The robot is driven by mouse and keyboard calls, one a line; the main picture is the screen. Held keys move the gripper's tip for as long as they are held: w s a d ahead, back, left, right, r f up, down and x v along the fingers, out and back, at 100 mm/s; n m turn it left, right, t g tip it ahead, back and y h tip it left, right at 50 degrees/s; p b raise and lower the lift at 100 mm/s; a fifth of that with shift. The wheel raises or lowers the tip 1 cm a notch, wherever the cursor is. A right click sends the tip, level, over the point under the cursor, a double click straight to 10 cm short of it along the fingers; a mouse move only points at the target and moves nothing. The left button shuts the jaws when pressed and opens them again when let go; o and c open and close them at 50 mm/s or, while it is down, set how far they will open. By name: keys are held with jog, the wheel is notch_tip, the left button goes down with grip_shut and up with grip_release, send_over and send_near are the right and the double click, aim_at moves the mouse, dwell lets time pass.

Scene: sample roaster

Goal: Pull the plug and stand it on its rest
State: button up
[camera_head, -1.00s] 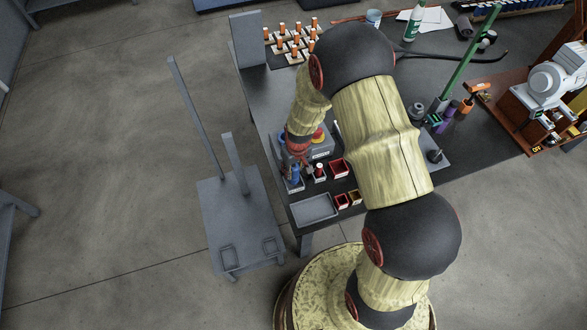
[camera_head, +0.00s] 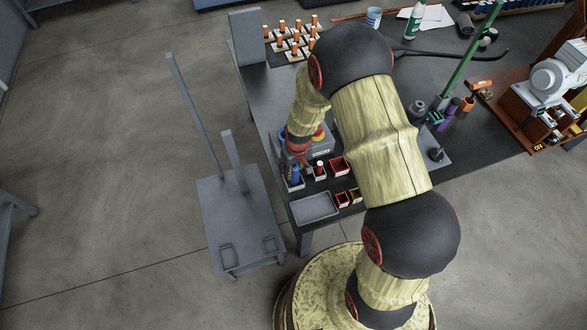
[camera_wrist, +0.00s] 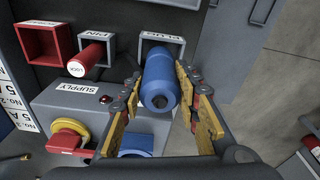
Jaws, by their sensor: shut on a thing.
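My gripper (camera_wrist: 158,82) is shut on the blue plug (camera_wrist: 159,77), with one finger on each side of it. The plug's far end is at the mouth of a small grey labelled rest (camera_wrist: 148,45); how deep it sits inside is hidden. In the head view the blue plug (camera_head: 294,173) looks upright over the rest (camera_head: 296,186), just below my gripper (camera_head: 301,160). The grey supply box (camera_wrist: 75,98) has a blue socket (camera_wrist: 135,143), partly hidden by my fingers.
A red lock (camera_wrist: 85,60) in its holder and an open red box (camera_wrist: 44,42) stand beside the rest. The supply box carries a red and yellow knob (camera_wrist: 68,140). A grey tray (camera_head: 315,208) lies near the table edge. A grey cart (camera_head: 235,215) stands left.

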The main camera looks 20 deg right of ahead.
jog(key=shift+f+b, duration=0.7)
jog(key=shift+f, duration=0.35)
jog(key=o, duration=1.4)
jog(key=shift+r, duration=0.1)
jog(key=r, duration=0.4)
jog(key=s+r, duration=0.1)
jog(key=r, duration=0.6)
jog(key=shift+s+d+r, duration=0.15)
jog(key=shift+s+r, duration=0.05)
jog(key=shift+r, duration=0.15)
jog(key=s+g, duration=0.2)
jog(key=s, duration=0.3)
jog(key=s+r+t, duration=0.2)
jog(key=s+r, duration=0.3)
jog(key=r, duration=0.5)
jog(key=s+r+m+t, duration=0.1)
jog(key=s+r, duration=0.4)
jog(key=r, duration=0.5)
jog(key=s+r+m+t, duration=0.1)
jog(key=s+r+t, duration=0.2)
jog(key=r, duration=0.8)
jog(key=shift+s, duration=1.3)
